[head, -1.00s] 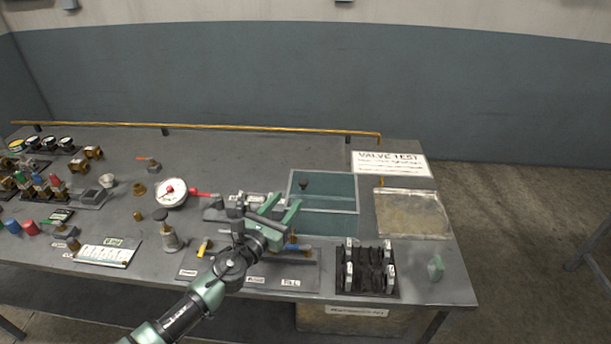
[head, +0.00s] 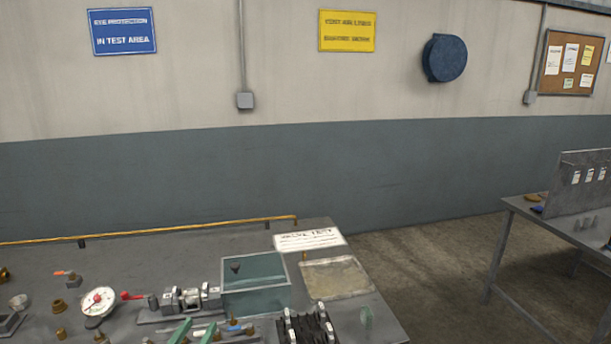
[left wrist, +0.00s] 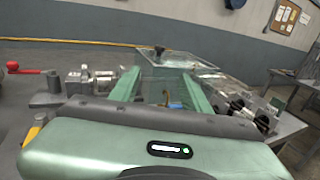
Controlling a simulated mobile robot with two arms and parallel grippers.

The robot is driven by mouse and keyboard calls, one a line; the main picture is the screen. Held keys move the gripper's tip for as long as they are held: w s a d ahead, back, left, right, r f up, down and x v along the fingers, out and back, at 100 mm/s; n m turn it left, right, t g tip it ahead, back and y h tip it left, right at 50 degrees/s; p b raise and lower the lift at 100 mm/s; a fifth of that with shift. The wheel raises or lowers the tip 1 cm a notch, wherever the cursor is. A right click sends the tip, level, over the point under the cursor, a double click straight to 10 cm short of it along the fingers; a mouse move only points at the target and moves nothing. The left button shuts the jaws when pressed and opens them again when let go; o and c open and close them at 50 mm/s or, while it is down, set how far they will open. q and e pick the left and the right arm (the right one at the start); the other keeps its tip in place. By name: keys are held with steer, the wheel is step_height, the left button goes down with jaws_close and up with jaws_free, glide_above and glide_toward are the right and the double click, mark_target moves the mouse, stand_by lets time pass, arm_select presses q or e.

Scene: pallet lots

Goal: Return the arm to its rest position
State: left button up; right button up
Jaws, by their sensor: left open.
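My left gripper (head: 194,333) shows only by its green fingertips at the bottom edge of the head view, low over the front of the test bench (head: 180,245). In the left wrist view its two green fingers (left wrist: 158,88) stand apart with nothing gripped between them. Beyond the fingers is a clear-walled tank (head: 256,285), which also shows in the left wrist view (left wrist: 165,58). The rest of my left arm is out of the head view. My right gripper is in neither view.
A metal valve fixture (head: 190,298) with a red-handled lever and a round white gauge (head: 98,302) stand left of the tank. A black rack (head: 308,328), a shallow tray (head: 336,278) and a valve test sign (head: 309,240) are right. Another table (head: 530,215) stands far right.

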arm_select(q)
steer(key=s+a+f+n+g+y, duration=0.2)
steer(key=s+f+n+g+y, duration=0.15)
steer(key=s+n, duration=0.75)
steer(key=s+a+f+n+g+y, duration=0.3)
steer(key=s+n, duration=0.4)
steer(key=n, duration=0.8)
steer(key=s+d+f+n+g+h, duration=0.2)
steer(key=s+d+n+g, duration=0.25)
steer(key=s, duration=0.55)
steer(key=s+d+f+n+g+h, duration=0.25)
steer(key=s+d+n, duration=0.3)
steer(key=s, duration=0.35)
step_height(320, 180, down, 24)
steer(key=s+f+g, duration=0.1)
steer(key=g, duration=0.1)
steer(key=s+a+f+g+b, duration=0.1)
steer(key=s+a+f, duration=0.2)
steer(key=s+f, duration=1.4)
steer(key=shift+s+a+f+m+y, duration=0.15)
steer(key=shift+s+f+m+y, duration=0.15)
steer(key=shift+s+f+y, duration=0.1)
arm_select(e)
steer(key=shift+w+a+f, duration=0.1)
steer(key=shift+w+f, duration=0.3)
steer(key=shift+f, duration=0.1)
